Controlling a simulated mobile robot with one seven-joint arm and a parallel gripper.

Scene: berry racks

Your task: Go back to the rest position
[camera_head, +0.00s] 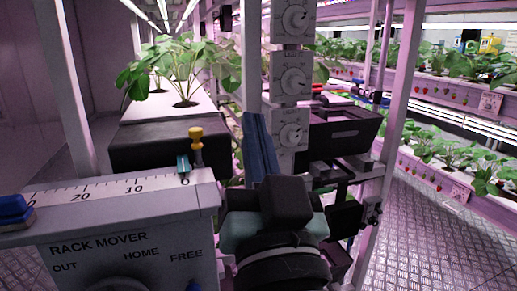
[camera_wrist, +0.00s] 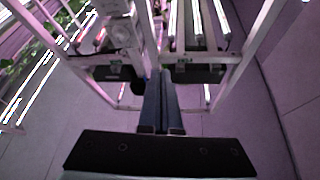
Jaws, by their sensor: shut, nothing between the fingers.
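My gripper (camera_head: 254,120) points up and away in the middle of the head view, its two long dark-blue fingers close together. In the wrist view my gripper (camera_wrist: 162,74) shows the fingers side by side, with nothing held between them. In the head view the fingers are just left of a column of white dial boxes (camera_head: 291,77); I cannot tell whether they touch it. My arm's dark wrist hides what lies behind it at the lower middle.
A rack mover panel (camera_head: 125,240) with a scale stands at the lower left. A potted strawberry plant (camera_head: 183,68) sits further back. A black crate (camera_head: 340,130) is right of the dials. Berry racks line the right; patterned floor (camera_head: 425,225) is clear.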

